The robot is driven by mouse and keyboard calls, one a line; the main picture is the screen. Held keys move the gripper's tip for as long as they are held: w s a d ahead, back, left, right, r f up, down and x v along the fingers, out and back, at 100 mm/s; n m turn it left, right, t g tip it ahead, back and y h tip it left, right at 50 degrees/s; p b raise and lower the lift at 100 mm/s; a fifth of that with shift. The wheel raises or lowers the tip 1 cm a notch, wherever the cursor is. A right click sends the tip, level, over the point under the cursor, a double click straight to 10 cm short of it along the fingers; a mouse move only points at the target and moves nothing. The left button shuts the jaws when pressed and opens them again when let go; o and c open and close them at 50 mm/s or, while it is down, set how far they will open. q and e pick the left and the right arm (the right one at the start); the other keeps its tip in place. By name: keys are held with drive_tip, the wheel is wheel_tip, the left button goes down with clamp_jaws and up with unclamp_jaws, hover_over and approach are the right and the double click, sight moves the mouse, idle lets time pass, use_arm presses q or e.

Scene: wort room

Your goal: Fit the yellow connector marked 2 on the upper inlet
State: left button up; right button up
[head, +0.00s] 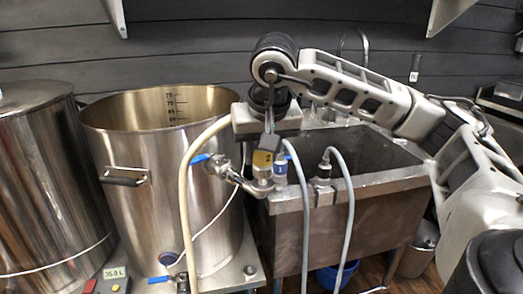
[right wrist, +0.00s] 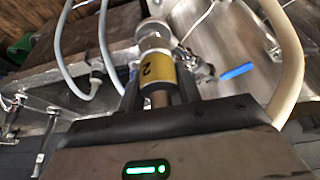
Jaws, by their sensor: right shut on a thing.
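The yellow connector (head: 263,158) marked 2 hangs upright below my right gripper (head: 268,135), which is shut on it. In the right wrist view the yellow connector (right wrist: 159,72) sits between the jaws (right wrist: 160,92), its 2 facing the camera. Below it in the head view, a steel pipe end (head: 262,186) at the kettle's upper valve turns upward, apparently the upper inlet. Its steel fitting (right wrist: 153,37) is in line with the connector in the wrist view. The two look close or touching; I cannot tell whether they are seated. My left gripper is out of view.
A cream hose (head: 184,200) loops down left of the gripper. A blue-banded connector (head: 280,171) and a grey connector (head: 323,168), both with grey hoses, stand close right at the steel sink (head: 375,187). The open kettle (head: 130,215) and blue valve handle (head: 199,159) are left.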

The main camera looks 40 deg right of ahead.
use_arm(q)
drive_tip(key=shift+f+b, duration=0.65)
drive_tip(key=shift+b, duration=0.1)
use_arm(e)
drive_tip(key=shift+f, duration=0.95)
drive_tip(key=o, duration=1.1)
drive_tip(key=shift+o, duration=0.2)
use_arm(q)
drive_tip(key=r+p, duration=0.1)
drive_tip(key=p, duration=0.1)
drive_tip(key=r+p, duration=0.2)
drive_tip(key=p, duration=0.1)
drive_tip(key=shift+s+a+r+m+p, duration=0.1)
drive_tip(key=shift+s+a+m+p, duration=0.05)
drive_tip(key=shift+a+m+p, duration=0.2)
use_arm(e)
drive_tip(key=v, duration=1.6)
